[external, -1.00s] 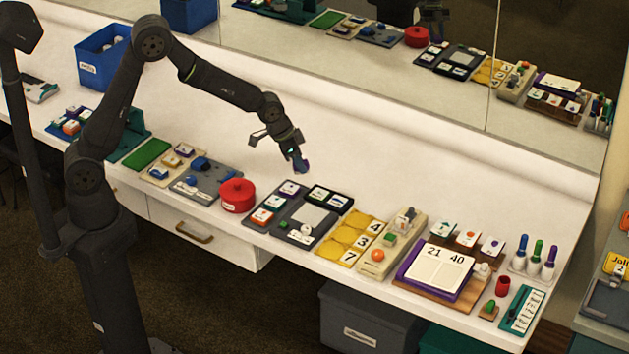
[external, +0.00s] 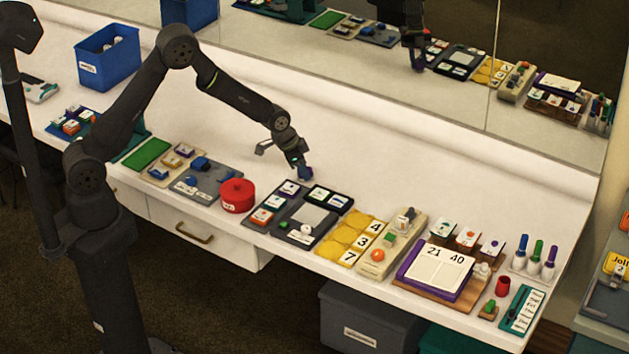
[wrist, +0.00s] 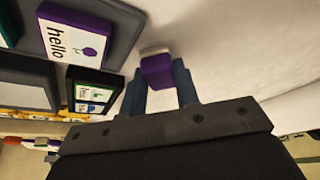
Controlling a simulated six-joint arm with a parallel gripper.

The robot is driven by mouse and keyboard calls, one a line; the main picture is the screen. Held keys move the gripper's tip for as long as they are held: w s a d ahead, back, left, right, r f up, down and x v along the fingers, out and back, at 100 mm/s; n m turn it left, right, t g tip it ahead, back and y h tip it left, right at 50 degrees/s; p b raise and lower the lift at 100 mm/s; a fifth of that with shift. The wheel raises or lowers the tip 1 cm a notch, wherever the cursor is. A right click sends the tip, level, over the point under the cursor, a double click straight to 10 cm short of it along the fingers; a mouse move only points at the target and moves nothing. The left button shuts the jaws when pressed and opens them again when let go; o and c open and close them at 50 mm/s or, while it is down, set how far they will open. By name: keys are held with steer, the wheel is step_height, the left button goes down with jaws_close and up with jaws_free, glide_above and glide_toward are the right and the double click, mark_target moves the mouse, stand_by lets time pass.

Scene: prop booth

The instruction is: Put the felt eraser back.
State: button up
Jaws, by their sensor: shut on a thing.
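The felt eraser (wrist: 158,71), a small block with a purple body and a pale layer at its far end, sits between my gripper's two fingers (wrist: 160,83) in the wrist view. My gripper (external: 300,167) is shut on it. In the external view the eraser (external: 306,174) shows as a small purple bit at the fingertips, low over the white counter behind the dark card tray. I cannot tell whether it touches the counter. The purple-framed board (external: 437,269) with "21 40" stands on a wooden base to the right.
The dark tray (external: 275,220) with cards lies just in front of my gripper; its "hello" card (wrist: 75,40) shows in the wrist view. A red round pot (external: 237,196), yellow number tray (external: 352,238) and several markers (external: 535,258) line the counter. The back strip is clear.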

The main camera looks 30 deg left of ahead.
steer(key=shift+f, duration=0.1)
steer(key=o, duration=0.9)
steer(key=shift+o, duration=0.2)
steer(key=v, duration=1.2)
steer(key=x, duration=1.1)
steer(key=shift+w+d+f, duration=0.15)
steer(key=shift+w+f, duration=0.05)
steer(key=shift+f, duration=0.15)
steer(key=shift+r, duration=1.1)
